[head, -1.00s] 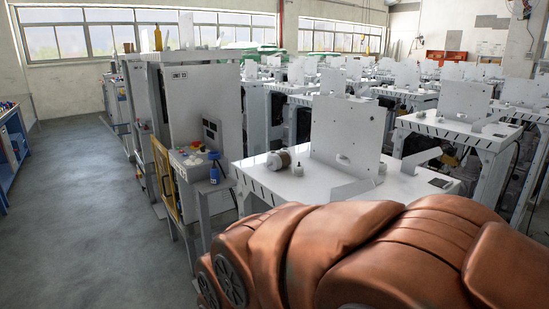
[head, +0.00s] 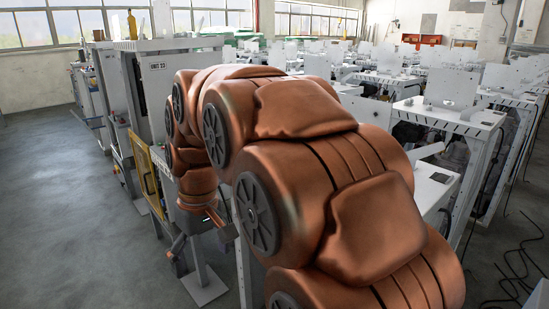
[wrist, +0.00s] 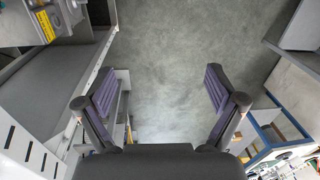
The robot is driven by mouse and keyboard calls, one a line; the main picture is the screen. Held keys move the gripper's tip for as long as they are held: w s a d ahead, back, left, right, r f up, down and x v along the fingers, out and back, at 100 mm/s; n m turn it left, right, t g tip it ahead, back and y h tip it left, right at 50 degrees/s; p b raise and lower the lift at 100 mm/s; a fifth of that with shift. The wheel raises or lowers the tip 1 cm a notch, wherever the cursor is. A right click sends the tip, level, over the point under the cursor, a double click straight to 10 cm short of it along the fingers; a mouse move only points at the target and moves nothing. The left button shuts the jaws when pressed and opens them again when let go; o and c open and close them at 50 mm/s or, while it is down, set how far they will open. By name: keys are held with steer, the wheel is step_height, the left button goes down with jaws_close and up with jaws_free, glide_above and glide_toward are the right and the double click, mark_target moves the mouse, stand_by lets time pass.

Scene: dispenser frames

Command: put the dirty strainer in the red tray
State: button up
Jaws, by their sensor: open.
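My gripper (wrist: 160,82) is open in the wrist view, with its two dark purple-grey fingers wide apart. Nothing is between them, and bare floor shows beyond. I cannot make out a strainer in either current view; my arm covers much of the nearest white table. I cannot identify a red tray; a red object (head: 422,40) by the far wall is too small to tell.
Grey machine cabinets (head: 157,95) and the yellow-framed panel (head: 148,170) stand left of my arm. White tables (head: 440,185) fill the right. Open floor (head: 60,210) lies at left. Cables (head: 520,265) lie at lower right. A blue-framed bench (wrist: 270,135) shows in the wrist view.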

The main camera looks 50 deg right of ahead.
steer(key=w+d+r+t+p, duration=0.1)
steer(key=w+d+r, duration=0.4)
steer(key=d, duration=0.2)
steer(key=w+d+r+t+p, duration=0.1)
steer(key=w+d+r, duration=0.35)
steer(key=d, duration=0.35)
steer(key=shift+t+h, duration=0.6)
steer(key=shift+t, duration=0.1)
steer(key=d+r, duration=0.1)
steer(key=d, duration=0.5)
steer(key=d+r+p, duration=0.1)
steer(key=d+r, duration=0.1)
steer(key=d, duration=0.5)
steer(key=w+d+r+p, duration=0.1)
steer(key=d+r, duration=0.1)
steer(key=d, duration=0.4)
steer(key=shift+d+r, duration=0.15)
steer(key=shift+d, duration=0.4)
steer(key=shift+b+x, duration=1.15)
steer(key=shift+x, duration=0.15)
steer(key=shift+p+x, duration=0.8)
steer(key=shift+x, duration=0.4)
steer(key=shift+p+x, duration=0.45)
steer(key=shift+x, duration=0.9)
steer(key=shift+s, duration=0.15)
